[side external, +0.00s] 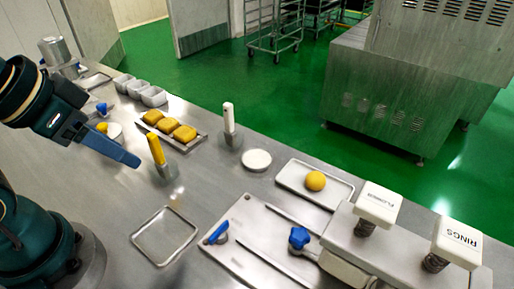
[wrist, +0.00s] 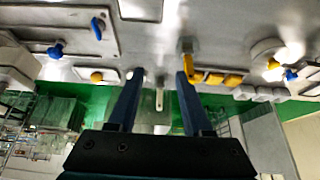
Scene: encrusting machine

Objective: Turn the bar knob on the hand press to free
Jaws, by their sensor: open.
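A blue bar knob (side external: 217,233) sits on a flat metal plate (side external: 243,214) at the front middle, its bar at a slant; it also shows in the wrist view (wrist: 97,28). A blue star-shaped knob (side external: 299,238) is on the same plate to its right. Another small blue knob (side external: 101,108) stands at the far left; I cannot tell from labels which belongs to the hand press. My gripper (side external: 136,161) is above the table, left of the plate and apart from the bar knob. In the wrist view its fingers (wrist: 159,74) are apart with nothing held.
A yellow-handled tool (side external: 157,150) and a white-handled tool (side external: 229,117) stand upright nearby. A tray of yellow blocks (side external: 182,132) is behind. An empty tray (side external: 165,235) lies left of the plate. White-capped posts (side external: 377,206) marked PLUNGER and RINGS (side external: 456,242) rise at right.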

